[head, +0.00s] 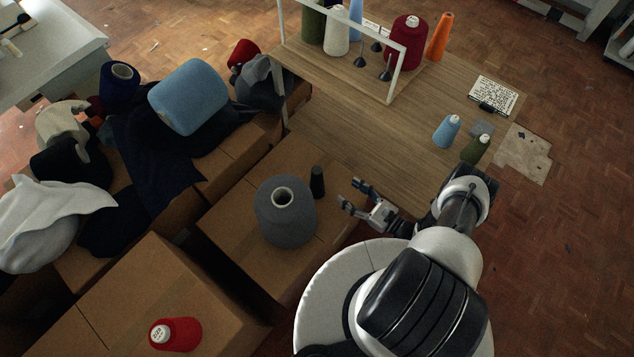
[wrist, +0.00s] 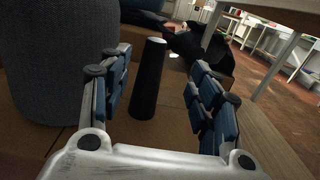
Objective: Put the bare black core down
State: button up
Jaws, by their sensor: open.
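The bare black core (head: 317,183) stands upright on a cardboard box (head: 232,243), just right of a large grey cone of yarn. In the wrist view the black core (wrist: 149,80) stands between my two fingers, beyond the palm. My gripper (head: 349,197) is open and points left toward the core. In the head view there is a small gap between the fingertips and the core. In the wrist view the fingers (wrist: 160,82) are spread apart, and neither is seen touching the core.
The grey cone (head: 285,212) stands close to the core; it also fills the left of the wrist view (wrist: 55,60). A wooden table (head: 370,150) lies behind my gripper, with blue (head: 446,131) and green (head: 475,149) cones at its edge. A red cone (head: 176,334) sits on the front box.

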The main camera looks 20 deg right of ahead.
aim_at(321, 174)
jog(key=shift+a+b+x, duration=0.2)
jog(key=shift+b+x, duration=1.2)
jog(key=shift+x, duration=5.7)
jog(key=shift+s, duration=0.2)
jog(key=shift+c, duration=0.2)
jog(key=c, duration=1)
jog(key=shift+c, duration=0.2)
